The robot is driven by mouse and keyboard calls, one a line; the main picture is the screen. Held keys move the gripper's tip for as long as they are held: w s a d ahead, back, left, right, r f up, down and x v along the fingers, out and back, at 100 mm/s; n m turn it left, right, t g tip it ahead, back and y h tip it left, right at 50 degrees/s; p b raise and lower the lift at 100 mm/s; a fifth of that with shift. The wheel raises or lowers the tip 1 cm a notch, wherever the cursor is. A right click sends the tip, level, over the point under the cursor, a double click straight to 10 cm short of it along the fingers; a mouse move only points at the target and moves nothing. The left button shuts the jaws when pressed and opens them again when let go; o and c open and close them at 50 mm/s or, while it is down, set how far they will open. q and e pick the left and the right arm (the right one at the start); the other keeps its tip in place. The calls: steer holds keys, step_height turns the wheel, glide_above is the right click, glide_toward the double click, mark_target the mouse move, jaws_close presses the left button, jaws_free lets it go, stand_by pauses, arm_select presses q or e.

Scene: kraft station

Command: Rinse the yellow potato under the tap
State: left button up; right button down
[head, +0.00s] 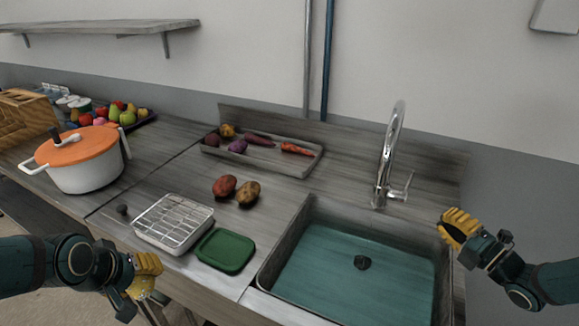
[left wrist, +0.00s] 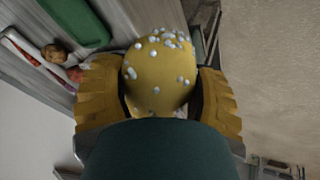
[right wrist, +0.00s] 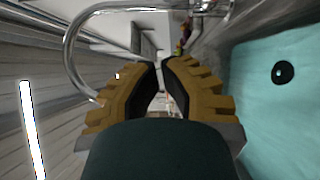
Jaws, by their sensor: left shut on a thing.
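The yellow potato (left wrist: 158,82) is between the fingers of my left gripper (head: 146,275), which is shut on it. Pale whitish specks dot its surface in the left wrist view. In the head view the potato (head: 142,289) is mostly hidden by the fingers, low at the left, in front of the counter edge. The chrome tap (head: 392,150) stands behind the sink (head: 300,212), far to the right of the potato. No stream shows below its spout. My right gripper (head: 456,228) is at the sink's right side, its fingertips nearly together with nothing between them.
A wire rack on a white tray (head: 172,223) and a green lid (head: 225,250) lie left of the sink. Red and brown potatoes (head: 248,193) lie behind them. A vegetable tray (head: 262,157) stands at the back. A white pot with an orange lid (head: 83,158) stands left.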

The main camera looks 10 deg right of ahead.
mark_target(406, 186)
arm_select(q)
steer(key=shift+f+b, duration=0.35)
arm_select(e)
steer(key=w+d+x, duration=0.1)
steer(key=d+x, duration=0.1)
steer(key=x, duration=1)
steer(key=shift+w+r, duration=0.3)
steer(key=shift+w, duration=0.05)
steer(key=shift+d, duration=0.15)
arm_select(q)
steer(key=shift+r+p, duration=0.4)
steer(key=shift+r, duration=0.15)
arm_select(e)
steer(key=shift+w+d+r+m+g, duration=0.15)
steer(key=shift+w+d+m+g, duration=0.1)
steer(key=shift+w+m, duration=0.15)
steer(key=shift+w+d+r+m+g, duration=0.2)
steer(key=shift+w+m+g, duration=0.1)
steer(key=shift+m, duration=0.2)
steer(key=shift+a, duration=0.1)
